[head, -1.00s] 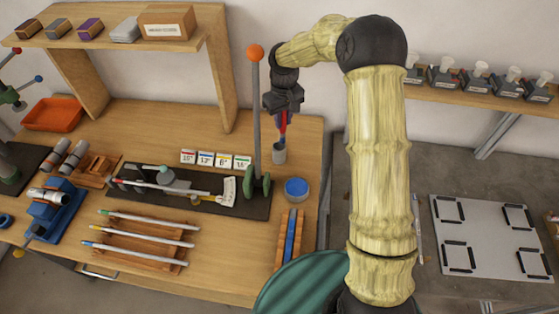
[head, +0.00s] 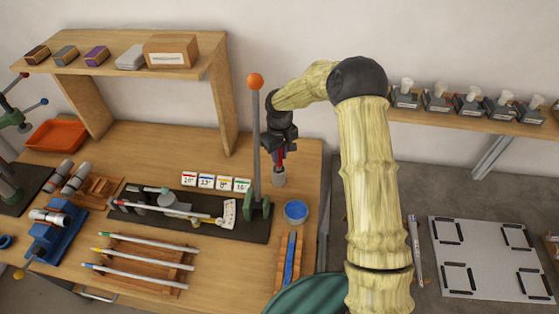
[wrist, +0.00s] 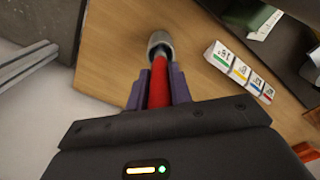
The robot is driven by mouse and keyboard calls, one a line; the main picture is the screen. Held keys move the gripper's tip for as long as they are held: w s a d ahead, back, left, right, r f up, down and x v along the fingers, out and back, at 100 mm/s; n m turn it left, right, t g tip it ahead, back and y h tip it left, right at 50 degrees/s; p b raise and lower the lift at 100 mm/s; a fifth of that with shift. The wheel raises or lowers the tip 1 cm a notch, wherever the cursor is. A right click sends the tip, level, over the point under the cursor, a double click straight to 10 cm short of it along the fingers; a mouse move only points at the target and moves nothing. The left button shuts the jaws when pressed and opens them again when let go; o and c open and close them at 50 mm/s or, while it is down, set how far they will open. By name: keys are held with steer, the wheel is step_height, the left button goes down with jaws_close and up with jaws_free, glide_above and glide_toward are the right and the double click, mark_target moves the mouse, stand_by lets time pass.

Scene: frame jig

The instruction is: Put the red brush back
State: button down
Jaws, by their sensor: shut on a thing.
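The red brush (wrist: 159,80) is between the two purple fingers of my gripper (wrist: 158,90), which is shut on it. Its far end meets the mouth of a small grey cup (wrist: 160,42); how deep it sits inside is hidden. In the head view, my gripper (head: 278,155) points down just above the grey cup (head: 279,179), which stands upright near the bench's right end. Only a little red of the brush shows there between gripper and cup.
An upright lever with an orange knob (head: 255,82) stands close left of my gripper. Numbered cards (head: 216,183) lie left of it. A blue-topped round tin (head: 295,211) is in front of the cup. The bench's right edge is close.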

steer(key=shift+a, duration=0.1)
steer(key=shift+f+p, duration=0.65)
steer(key=shift+f, duration=1.25)
steer(key=shift+f, duration=0.1)
steer(key=c, duration=1.3)
jaws_free()
steer(key=shift+o, duration=0.2)
step_height(320, 180, up, 12)
steer(key=b, duration=0.3)
